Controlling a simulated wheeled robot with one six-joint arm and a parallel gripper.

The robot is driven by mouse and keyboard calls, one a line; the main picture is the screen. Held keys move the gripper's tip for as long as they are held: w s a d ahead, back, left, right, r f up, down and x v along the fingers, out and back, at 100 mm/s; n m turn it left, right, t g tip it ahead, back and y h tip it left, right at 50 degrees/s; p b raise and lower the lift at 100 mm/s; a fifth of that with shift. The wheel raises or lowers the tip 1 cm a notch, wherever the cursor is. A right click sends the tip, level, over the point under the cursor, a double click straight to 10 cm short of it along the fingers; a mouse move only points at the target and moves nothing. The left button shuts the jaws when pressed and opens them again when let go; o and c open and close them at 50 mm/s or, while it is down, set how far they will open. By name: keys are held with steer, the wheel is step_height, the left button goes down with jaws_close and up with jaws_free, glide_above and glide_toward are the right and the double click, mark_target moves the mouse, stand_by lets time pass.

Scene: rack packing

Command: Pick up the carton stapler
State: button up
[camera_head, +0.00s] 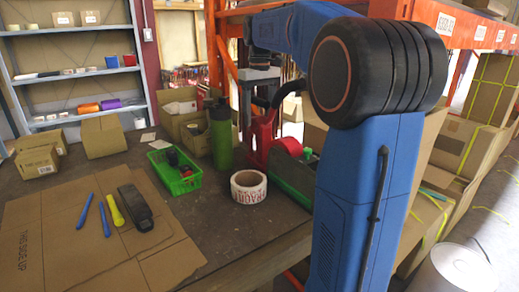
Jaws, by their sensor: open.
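A red upright tool with a black curved handle (262,138) stands on the workbench, behind the tape roll; it looks like the carton stapler. My arm reaches from the right toward the back of the bench. My gripper (258,92) points down, just above the red tool and close to its black handle. It is open, with nothing seen between its fingers. Whether the fingers touch the handle cannot be told.
A green bottle (221,135) stands close left of the red tool. A tape roll (249,187) and a green tape dispenser (293,175) stand in front. A green basket (175,172), pens and a black tool (136,208) lie left. Orange rack posts rise behind.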

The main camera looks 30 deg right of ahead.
steer(key=shift+f, duration=1.35)
steer(key=shift+c, duration=0.2)
jaws_close()
steer(key=shift+r, duration=0.15)
